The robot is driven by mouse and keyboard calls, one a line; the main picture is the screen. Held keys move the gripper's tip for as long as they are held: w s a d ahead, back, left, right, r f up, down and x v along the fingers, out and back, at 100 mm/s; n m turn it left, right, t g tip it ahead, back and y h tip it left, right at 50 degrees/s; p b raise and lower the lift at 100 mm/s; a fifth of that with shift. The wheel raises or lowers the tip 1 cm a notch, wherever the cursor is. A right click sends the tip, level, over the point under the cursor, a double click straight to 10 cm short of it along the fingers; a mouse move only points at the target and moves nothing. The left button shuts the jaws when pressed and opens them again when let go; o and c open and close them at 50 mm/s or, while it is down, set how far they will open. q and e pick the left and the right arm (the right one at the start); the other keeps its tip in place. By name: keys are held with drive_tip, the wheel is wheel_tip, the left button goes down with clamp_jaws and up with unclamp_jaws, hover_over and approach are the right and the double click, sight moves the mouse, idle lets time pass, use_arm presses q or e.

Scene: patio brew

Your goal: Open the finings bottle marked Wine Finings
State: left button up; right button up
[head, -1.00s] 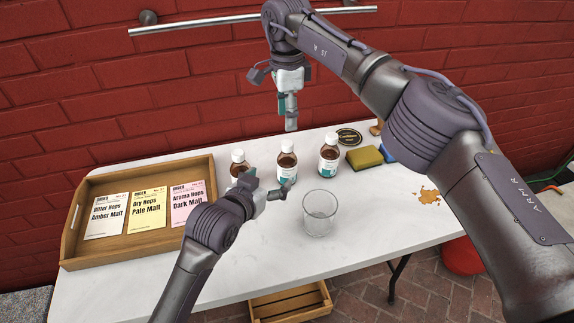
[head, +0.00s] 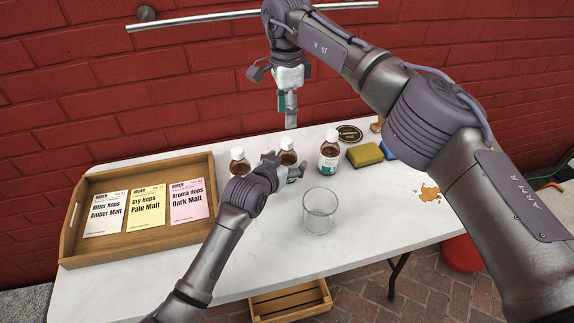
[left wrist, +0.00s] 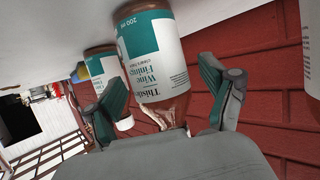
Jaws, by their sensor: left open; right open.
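The brown bottle with a white cap (head: 288,156) stands upright in the middle of three bottles. In the left wrist view its teal and white label reads "Wine Finings" (left wrist: 155,55), upside down. My left gripper (head: 287,164) is open, with one finger on each side of this bottle; I cannot tell if they touch it. The bottle's cap is hidden in the left wrist view. My right gripper (head: 291,118) points down, open, above and behind the middle bottle, apart from it.
Similar bottles stand left (head: 238,160) and right (head: 329,152) of the middle one. An empty glass (head: 319,211) stands in front. A wooden tray (head: 75,232) with order cards is at left. A sponge (head: 365,155) lies to the right. A brick wall rises behind.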

sight(287, 140)
use_arm(q)
clamp_jaws()
use_arm(e)
drive_tip(key=m, duration=0.4)
drive_tip(key=shift+m, duration=0.4)
drive_tip(key=m, duration=2)
drive_tip(key=shift+m, duration=0.3)
drive_tip(key=m, duration=1.4)
drive_tip(key=shift+m, duration=0.4)
drive_tip(key=shift+f, duration=4.05)
